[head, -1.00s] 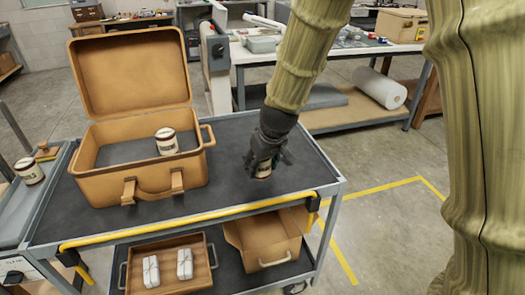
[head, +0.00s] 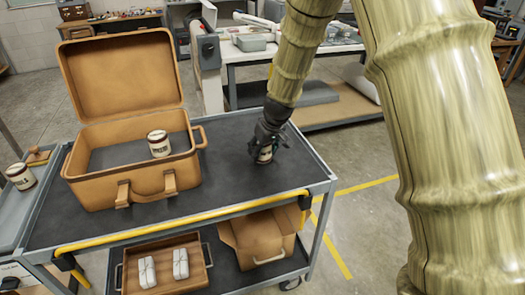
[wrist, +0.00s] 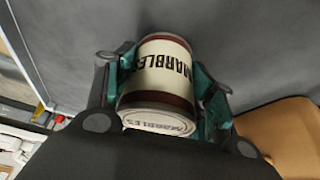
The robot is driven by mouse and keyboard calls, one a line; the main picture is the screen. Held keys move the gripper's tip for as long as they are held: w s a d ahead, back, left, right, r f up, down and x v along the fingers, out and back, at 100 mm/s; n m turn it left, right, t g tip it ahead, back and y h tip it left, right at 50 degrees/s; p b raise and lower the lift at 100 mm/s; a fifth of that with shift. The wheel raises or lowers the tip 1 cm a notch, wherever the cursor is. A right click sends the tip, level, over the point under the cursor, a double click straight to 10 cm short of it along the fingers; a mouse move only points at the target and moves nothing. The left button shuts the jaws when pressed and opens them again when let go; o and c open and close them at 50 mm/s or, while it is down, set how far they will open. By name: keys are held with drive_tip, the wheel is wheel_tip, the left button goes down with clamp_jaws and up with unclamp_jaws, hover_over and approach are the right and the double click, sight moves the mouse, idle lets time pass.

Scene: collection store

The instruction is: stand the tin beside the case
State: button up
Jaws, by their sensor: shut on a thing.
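My gripper (head: 267,142) is shut on a cream tin with dark red bands (head: 265,155), over the cart top to the right of the case. The wrist view shows the tin (wrist: 163,72) between the fingers, its label reading MARBLES. It looks roughly upright in the head view; whether its base touches the cart top I cannot tell. The tan case (head: 128,192) stands open on the cart, lid raised at the back, with a clear gap to the held tin. A similar tin (head: 158,144) is in the case. Its tan side shows at the wrist view's right (wrist: 285,130).
The dark cart top (head: 230,190) is bare around my gripper and in front of it. A yellow rail (head: 180,222) runs along the front edge. Another tin (head: 20,176) stands on a grey surface at far left. The lower shelf holds a tray (head: 195,280) and a tan box (head: 258,238).

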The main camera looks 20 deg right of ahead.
drive_tip(key=shift+f, duration=0.45)
drive_tip(key=shift+f, duration=0.15)
drive_tip(key=o, duration=1.3)
drive_tip(key=shift+c, duration=0.2)
drive_tip(key=shift+s+r, duration=0.15)
drive_tip(key=shift+r, duration=0.55)
drive_tip(key=v, duration=1.1)
drive_tip(key=shift+s, duration=0.1)
